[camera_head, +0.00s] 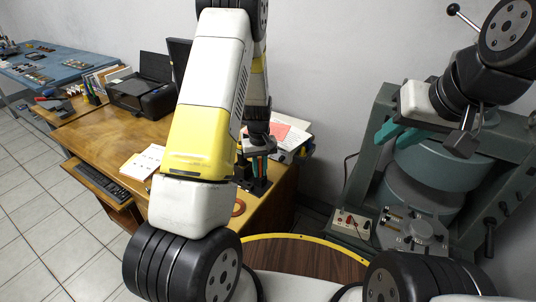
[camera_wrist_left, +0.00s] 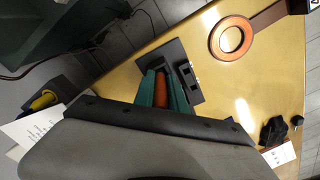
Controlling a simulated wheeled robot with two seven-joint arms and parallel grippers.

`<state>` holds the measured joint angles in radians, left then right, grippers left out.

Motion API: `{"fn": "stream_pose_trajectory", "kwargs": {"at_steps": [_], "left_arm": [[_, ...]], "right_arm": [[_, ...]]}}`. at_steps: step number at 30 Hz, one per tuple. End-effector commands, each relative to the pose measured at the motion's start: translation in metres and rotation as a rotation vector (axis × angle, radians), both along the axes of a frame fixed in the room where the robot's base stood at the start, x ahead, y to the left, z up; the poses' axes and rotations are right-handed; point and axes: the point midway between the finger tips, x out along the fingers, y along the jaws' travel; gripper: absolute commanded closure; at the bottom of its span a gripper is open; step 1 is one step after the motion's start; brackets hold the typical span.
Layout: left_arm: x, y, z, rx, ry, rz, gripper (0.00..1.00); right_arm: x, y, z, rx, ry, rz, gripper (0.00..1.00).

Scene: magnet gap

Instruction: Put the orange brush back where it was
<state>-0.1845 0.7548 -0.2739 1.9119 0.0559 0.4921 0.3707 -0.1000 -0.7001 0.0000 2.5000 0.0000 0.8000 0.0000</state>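The orange brush (camera_wrist_left: 162,89) shows in the left wrist view between the two green fingers of my left gripper (camera_wrist_left: 161,88). The fingers press on it from both sides. It stands over a black slotted holder (camera_wrist_left: 192,94) on the wooden desk; whether its lower end sits in a slot is hidden. In the head view my left gripper (camera_head: 260,165) is low over the desk, partly hidden behind my arm, at the dark holder (camera_head: 262,187). My right gripper (camera_head: 399,134) has teal fingers that look apart and empty, in front of the grey-green magnet machine (camera_head: 440,165).
The wooden desk (camera_head: 105,140) carries a black printer (camera_head: 143,95), papers (camera_head: 143,162) and an orange-brown ring (camera_wrist_left: 231,38). A keyboard (camera_head: 103,182) lies on a pull-out shelf. A red-and-white box (camera_head: 350,222) and a control panel (camera_head: 412,230) stand by the machine.

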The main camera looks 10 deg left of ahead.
Motion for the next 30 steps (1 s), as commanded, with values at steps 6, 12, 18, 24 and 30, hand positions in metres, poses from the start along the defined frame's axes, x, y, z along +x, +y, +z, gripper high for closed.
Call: {"fn": "stream_pose_trajectory", "kwargs": {"at_steps": [6, 12, 18, 24, 30], "left_arm": [[0.000, 0.000, 0.000, 0.000, 0.000, 0.000, 0.62], [0.000, 0.000, 0.001, 0.000, 0.000, 0.000, 0.62], [0.001, -0.001, 0.019, -0.001, -0.004, -0.001, 0.62], [0.001, 0.000, 0.062, -0.001, -0.006, -0.001, 0.62], [0.001, 0.000, 0.100, -0.001, -0.005, -0.001, 0.62]], "right_arm": [[0.000, 0.000, 0.000, 0.000, 0.000, 0.000, 0.70], [0.000, 0.000, 0.000, 0.000, 0.000, 0.000, 0.70], [0.000, 0.000, 0.000, 0.000, 0.000, 0.000, 0.70], [0.000, 0.000, 0.000, 0.000, 0.000, 0.000, 0.70], [0.000, 0.000, 0.000, 0.000, 0.000, 0.000, 0.70]]}}
